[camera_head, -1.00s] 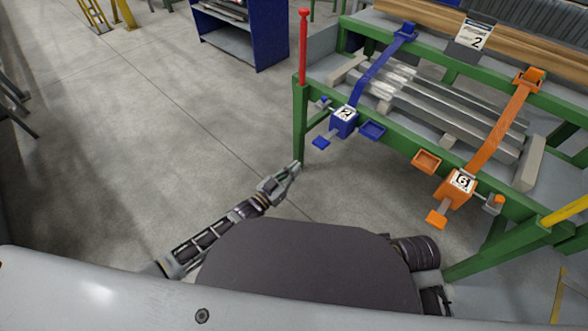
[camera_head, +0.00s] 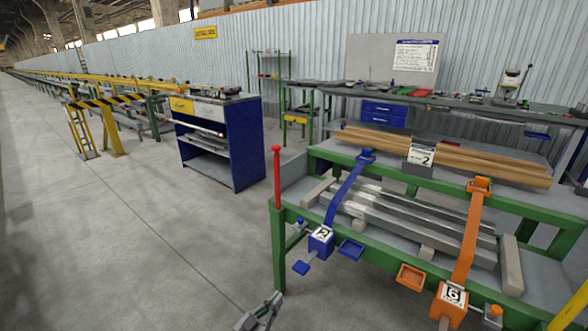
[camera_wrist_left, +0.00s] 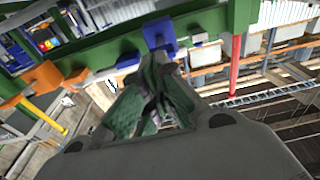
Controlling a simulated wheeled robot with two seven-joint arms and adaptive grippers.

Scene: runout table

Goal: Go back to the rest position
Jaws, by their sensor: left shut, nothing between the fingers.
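My left gripper (camera_head: 270,304) shows at the bottom edge of the head view, in front of the green table's near left leg. In the left wrist view its green-padded fingers (camera_wrist_left: 150,103) are shut with nothing between them. The gripper is apart from the table. My right gripper is not in view.
The green runout table (camera_head: 375,277) holds metal bars (camera_head: 400,222), with a blue strap labelled 2 (camera_head: 343,192) and an orange strap labelled 6 (camera_head: 468,240). A red post (camera_head: 277,175) stands at its left corner. A blue cabinet (camera_head: 246,150) stands behind; the left floor is clear.

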